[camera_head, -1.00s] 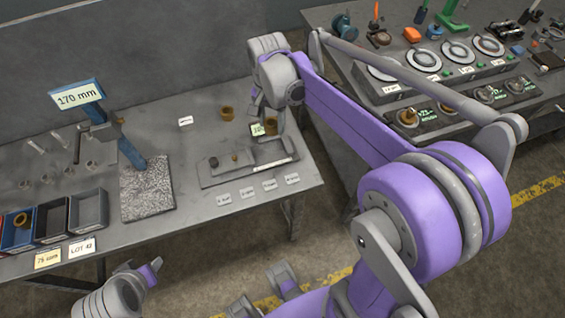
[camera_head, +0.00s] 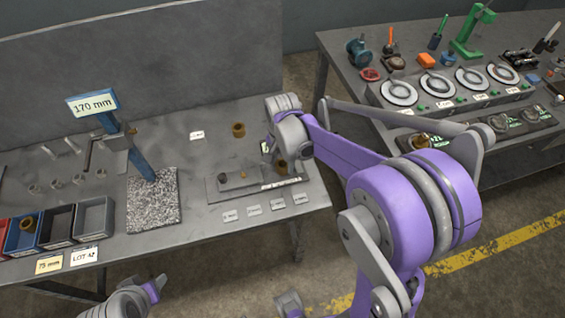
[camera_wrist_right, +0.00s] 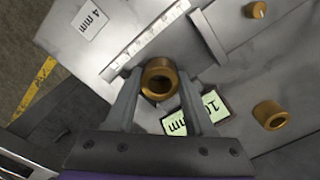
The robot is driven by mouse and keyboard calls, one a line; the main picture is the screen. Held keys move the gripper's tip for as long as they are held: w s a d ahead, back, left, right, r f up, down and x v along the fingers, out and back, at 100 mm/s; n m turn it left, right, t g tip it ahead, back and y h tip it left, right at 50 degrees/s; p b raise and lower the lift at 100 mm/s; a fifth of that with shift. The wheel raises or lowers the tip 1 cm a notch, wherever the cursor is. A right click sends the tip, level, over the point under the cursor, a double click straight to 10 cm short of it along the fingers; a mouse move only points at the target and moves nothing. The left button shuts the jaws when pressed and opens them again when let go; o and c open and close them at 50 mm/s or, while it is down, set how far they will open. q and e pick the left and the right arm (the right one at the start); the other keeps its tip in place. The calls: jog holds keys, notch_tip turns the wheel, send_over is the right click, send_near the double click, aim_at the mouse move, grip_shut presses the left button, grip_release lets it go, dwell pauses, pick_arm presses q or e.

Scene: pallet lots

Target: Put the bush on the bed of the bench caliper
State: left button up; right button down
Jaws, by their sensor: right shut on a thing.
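The bush, a brass-coloured ring (camera_wrist_right: 158,82), sits between the two fingertips of my right gripper (camera_wrist_right: 153,88) in the wrist view. The gripper is shut on it. In the head view the held bush (camera_head: 281,167) shows below my right wrist, over the right part of the bench caliper (camera_head: 222,190). The caliper has a long grey bed, a dark block at its left and a green-lit display (camera_wrist_right: 196,112). I cannot tell whether the bush touches the bed. My left gripper is not in view.
A second brass bush (camera_head: 238,130) stands on the table behind the caliper. A small brass piece (camera_head: 243,175) is at the caliper. Several label cards lie in front. A blue stand reading 170 mm (camera_head: 92,104), a speckled plate (camera_head: 153,212) and bins (camera_head: 93,218) are left.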

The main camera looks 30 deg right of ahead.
aim_at(282, 163)
jog(key=shift+f, duration=0.2)
jog(key=c, duration=0.5)
grip_release()
jog(key=shift+c, duration=0.2)
jog(key=shift+r, duration=0.15)
jog(key=shift+r, duration=0.3)
notch_tip(282, 163, up, 11)
jog(key=p, duration=0.1)
jog(key=s+a+f+n+t, duration=0.2)
jog(key=s+n, duration=0.3)
jog(key=s, duration=0.3)
jog(key=s+a+f+n+t, duration=0.3)
jog(key=s+n, duration=0.3)
jog(key=s, duration=0.2)
jog(key=shift+a+f+n, duration=0.3)
jog(key=shift+a, duration=0.6)
